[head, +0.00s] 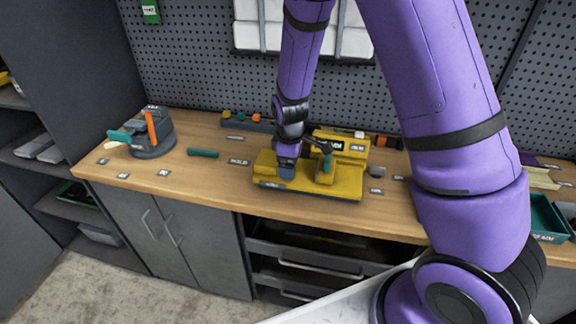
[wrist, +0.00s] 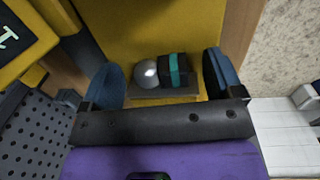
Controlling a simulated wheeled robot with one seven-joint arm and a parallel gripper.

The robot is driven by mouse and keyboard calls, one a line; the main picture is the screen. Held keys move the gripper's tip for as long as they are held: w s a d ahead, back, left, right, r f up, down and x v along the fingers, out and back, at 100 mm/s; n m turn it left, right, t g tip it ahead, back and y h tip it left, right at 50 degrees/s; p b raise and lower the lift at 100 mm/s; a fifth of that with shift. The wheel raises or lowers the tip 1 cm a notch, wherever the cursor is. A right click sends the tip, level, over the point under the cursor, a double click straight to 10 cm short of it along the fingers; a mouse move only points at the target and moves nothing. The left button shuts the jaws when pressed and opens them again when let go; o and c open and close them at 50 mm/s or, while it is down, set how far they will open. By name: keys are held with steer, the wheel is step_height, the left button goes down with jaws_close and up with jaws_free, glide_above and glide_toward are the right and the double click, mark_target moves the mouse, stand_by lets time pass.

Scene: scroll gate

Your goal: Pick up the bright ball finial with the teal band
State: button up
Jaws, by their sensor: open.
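The ball finial (wrist: 146,73) shows in the wrist view as a shiny silver ball with a dark block-like body beside it. A teal band (wrist: 175,70) runs around the dark body. It lies on or just above a small grey surface over the yellow fixture (wrist: 150,25). My gripper (wrist: 163,70) is open, with one blue finger on each side of the finial. Gaps show between the fingers and the finial, wider on the right. In the head view my gripper (head: 286,168) is down at the left part of the yellow fixture (head: 335,188), and the finial is hidden there.
A grey vise-like device (head: 152,142) with orange and teal handles stands on the left of the wooden bench (head: 215,175). A teal bar (head: 202,153) lies between it and the fixture. A dark lever (head: 322,150) rises right of my gripper. A green tray (head: 545,218) is far right.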

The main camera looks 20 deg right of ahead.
steer(key=c, duration=1.1)
steer(key=shift+r, duration=0.15)
